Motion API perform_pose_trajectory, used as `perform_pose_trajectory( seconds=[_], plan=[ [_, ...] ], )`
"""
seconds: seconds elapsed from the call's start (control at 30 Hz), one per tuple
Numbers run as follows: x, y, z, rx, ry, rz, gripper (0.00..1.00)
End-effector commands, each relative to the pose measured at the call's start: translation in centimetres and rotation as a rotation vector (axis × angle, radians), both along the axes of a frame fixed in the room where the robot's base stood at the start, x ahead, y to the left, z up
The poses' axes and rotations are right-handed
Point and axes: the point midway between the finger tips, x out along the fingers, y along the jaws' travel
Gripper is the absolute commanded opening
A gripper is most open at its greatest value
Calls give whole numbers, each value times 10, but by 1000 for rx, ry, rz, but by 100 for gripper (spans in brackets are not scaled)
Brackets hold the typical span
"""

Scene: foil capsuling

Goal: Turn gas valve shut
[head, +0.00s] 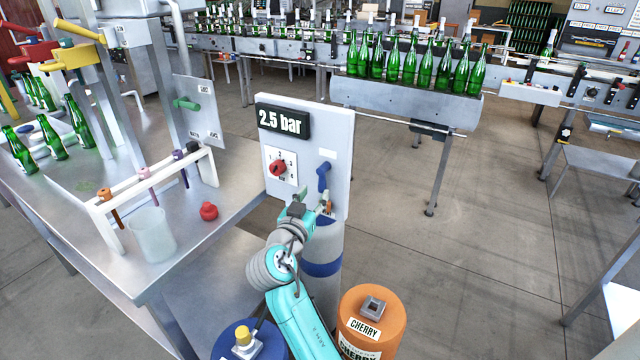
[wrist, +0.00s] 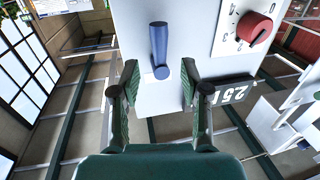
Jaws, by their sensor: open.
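A white upright panel (head: 303,140) carries a black display reading 2.5 bar (head: 283,122). On its right side is a blue lever handle (head: 323,176), roughly upright, which looks like the valve. A red rotary knob (head: 278,167) on a numbered plate sits to its left. My gripper (head: 312,206) is at the panel's lower part, below the blue lever. In the wrist view my gripper (wrist: 160,72) has its fingers spread and empty. The blue lever (wrist: 159,48) lines up with the gap, apparently just ahead of the fingertips. Contact with either finger is not visible.
A grey cylinder with a blue band (head: 322,268) stands below the panel. An orange CHERRY canister (head: 370,318) and a blue canister (head: 236,342) stand nearby. A steel table (head: 200,250) with a white rack (head: 150,185) is at left. A bottle conveyor (head: 400,100) runs behind.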

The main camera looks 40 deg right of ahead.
Motion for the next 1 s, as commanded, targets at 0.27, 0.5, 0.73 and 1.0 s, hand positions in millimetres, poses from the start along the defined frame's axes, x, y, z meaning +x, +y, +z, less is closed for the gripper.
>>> perform_pose_trajectory(
  seconds=[0.27, 0.5, 0.73, 1.0],
  plan=[
    [22, -39, 0, -1, -1, -2, 46],
    [30, -50, 0, 0, 0, 1, 46],
    [31, -51, 0, 0, 0, 1, 46],
    [31, -51, 0, 0, 0, 1, 0]
  ],
)
